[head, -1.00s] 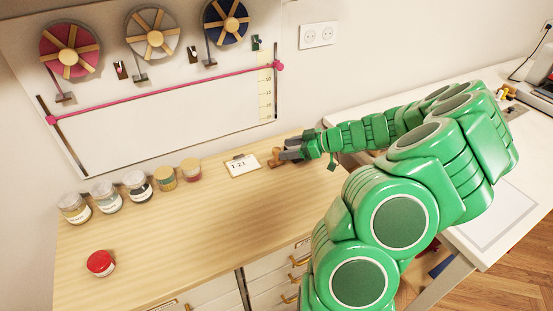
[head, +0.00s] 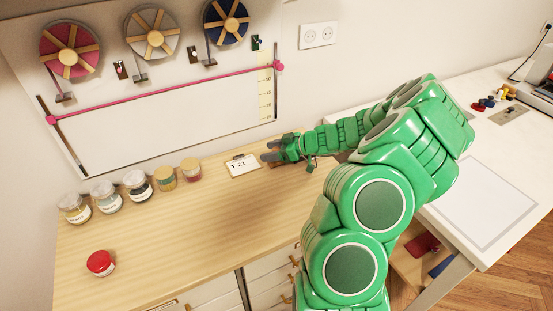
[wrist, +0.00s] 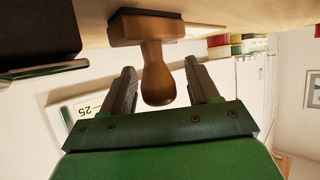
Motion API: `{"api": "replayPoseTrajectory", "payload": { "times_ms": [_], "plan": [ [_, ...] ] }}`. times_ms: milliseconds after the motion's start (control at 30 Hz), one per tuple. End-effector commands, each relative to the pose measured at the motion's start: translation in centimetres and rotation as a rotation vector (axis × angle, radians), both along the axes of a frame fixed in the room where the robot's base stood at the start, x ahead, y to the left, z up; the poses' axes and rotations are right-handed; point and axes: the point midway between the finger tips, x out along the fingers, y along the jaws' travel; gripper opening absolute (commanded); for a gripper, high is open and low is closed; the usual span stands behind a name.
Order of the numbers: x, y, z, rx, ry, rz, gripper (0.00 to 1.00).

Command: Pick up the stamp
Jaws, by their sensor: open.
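The stamp stands on the wooden counter. In the wrist view the stamp (wrist: 157,82) has a rounded wooden handle, a wooden block and a dark base against the counter at the top of the picture. My gripper (wrist: 160,70) is open, with one finger on each side of the handle and a visible gap to each. In the head view my gripper (head: 270,152) is low over the back right of the counter, just right of the card marked T-21. My fingers mostly hide the stamp there.
The T-21 card (head: 242,166) lies close left of my gripper. Several jars (head: 136,186) stand along the back left of the counter (head: 190,240), and a red-lidded jar (head: 100,263) is nearer the front. The middle of the counter is clear. The wall is close behind.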

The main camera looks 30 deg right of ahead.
Motion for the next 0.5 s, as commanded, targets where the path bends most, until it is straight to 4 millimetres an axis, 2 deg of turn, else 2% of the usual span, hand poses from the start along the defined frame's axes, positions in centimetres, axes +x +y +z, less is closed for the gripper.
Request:
{"api": "replayPoseTrajectory", "payload": {
  "times_ms": [167, 500],
  "plan": [
    [-0.02, -0.03, 0.0, 0.0, 0.0, 0.0, 0.58],
    [-0.03, -0.05, -0.01, 0.0, 0.0, 0.0, 0.06]
  ]
}}
